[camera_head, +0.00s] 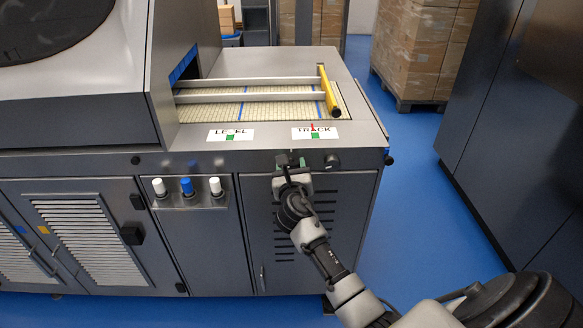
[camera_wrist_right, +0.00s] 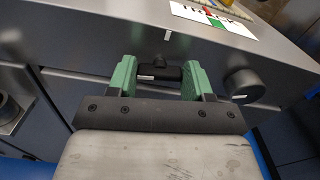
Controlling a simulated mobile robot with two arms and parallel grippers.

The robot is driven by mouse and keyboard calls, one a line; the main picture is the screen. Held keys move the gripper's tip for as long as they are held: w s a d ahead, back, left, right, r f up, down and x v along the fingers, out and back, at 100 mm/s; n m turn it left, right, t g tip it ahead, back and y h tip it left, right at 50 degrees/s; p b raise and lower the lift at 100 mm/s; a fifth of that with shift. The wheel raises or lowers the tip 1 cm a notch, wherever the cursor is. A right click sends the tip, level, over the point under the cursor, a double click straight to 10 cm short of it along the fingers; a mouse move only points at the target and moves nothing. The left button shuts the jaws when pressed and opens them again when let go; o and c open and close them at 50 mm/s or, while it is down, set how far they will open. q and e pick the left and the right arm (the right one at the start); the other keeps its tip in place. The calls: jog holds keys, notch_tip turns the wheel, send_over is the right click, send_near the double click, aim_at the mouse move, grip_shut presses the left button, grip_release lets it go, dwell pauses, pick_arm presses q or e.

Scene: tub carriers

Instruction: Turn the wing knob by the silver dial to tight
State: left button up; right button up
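A black wing knob (camera_wrist_right: 158,72) sits on the front panel under the TRACK label in the right wrist view, its bar lying roughly level. A white tick mark (camera_wrist_right: 167,35) is above it. My right gripper (camera_wrist_right: 160,80) has its green fingers on either side of the bar; it looks open, and I cannot tell whether they touch. In the head view the right gripper (camera_head: 291,162) hides the wing knob. A round dark grey dial (camera_wrist_right: 243,84) is just right of the gripper; it also shows in the head view (camera_head: 332,160). I see no clearly silver dial. My left gripper is not in view.
The TRACK label (camera_head: 315,132) has a red pointer and a green patch; the LEVEL label (camera_head: 230,135) is to its left. A small black knob (camera_head: 136,160) is further left. Blue floor is clear at right.

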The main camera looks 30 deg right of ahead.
jog(key=shift+c, duration=0.6)
jog(key=shift+m, duration=0.4)
jog(key=m, duration=0.3)
jog(key=shift+m, duration=0.4)
jog(key=m, duration=0.2)
jog(key=m+b, duration=0.1)
jog(key=m, duration=0.1)
jog(key=shift+s+d+f+m, duration=0.1)
jog(key=shift+f+m, duration=0.05)
jog(key=shift+m, duration=0.15)
jog(key=m+b, duration=0.2)
jog(key=m, duration=0.8)
jog(key=shift+d+f+b, duration=0.1)
jog(key=shift+f+b, duration=0.05)
jog(key=shift+b, duration=0.25)
jog(key=shift+m, duration=0.3)
